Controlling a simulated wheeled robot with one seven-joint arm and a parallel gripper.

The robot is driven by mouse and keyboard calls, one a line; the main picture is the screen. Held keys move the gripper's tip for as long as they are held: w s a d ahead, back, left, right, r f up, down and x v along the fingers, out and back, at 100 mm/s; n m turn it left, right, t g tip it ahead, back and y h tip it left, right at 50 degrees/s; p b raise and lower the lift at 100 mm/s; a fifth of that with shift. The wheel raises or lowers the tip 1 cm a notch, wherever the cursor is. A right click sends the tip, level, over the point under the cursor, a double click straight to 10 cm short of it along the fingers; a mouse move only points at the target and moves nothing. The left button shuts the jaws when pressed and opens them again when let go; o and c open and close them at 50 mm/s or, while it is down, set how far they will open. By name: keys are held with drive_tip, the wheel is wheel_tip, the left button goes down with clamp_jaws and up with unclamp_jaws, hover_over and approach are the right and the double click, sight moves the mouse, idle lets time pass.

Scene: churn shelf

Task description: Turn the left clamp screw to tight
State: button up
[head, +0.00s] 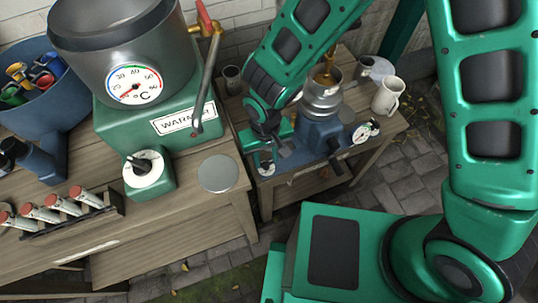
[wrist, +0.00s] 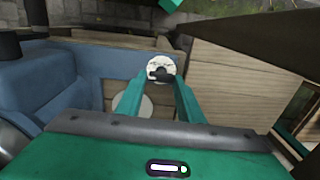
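The left clamp screw is a round white dial with a dark knob (head: 265,168), at the left of the blue churn base (head: 318,135) in the head view. My gripper (head: 270,150) is right above it and partly hides it. In the wrist view the white dial with its black bar-shaped knob (wrist: 160,72) shows between and just beyond the green fingertips (wrist: 161,84). The fingers are apart and nothing is held; I cannot tell whether they touch the knob. The knob's bar lies roughly sideways in the wrist view. The dial's markings are too small to read.
A second clamp dial (head: 364,132) is at the churn base's right. A metal vessel (head: 322,95) stands on the base, with a white mug (head: 388,95) nearby. The green warmer (head: 175,125) with its pot and lever (head: 208,80) stands close on the left.

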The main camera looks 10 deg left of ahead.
drive_tip(key=o, duration=0.3)
drive_tip(key=shift+w+d, duration=0.1)
drive_tip(key=shift+w, duration=0.1)
drive_tip(key=shift+s, duration=0.15)
drive_tip(key=shift+r, duration=0.1)
wheel_tip(320, 180, up, 10)
drive_tip(key=shift+r, duration=0.25)
idle(0.4)
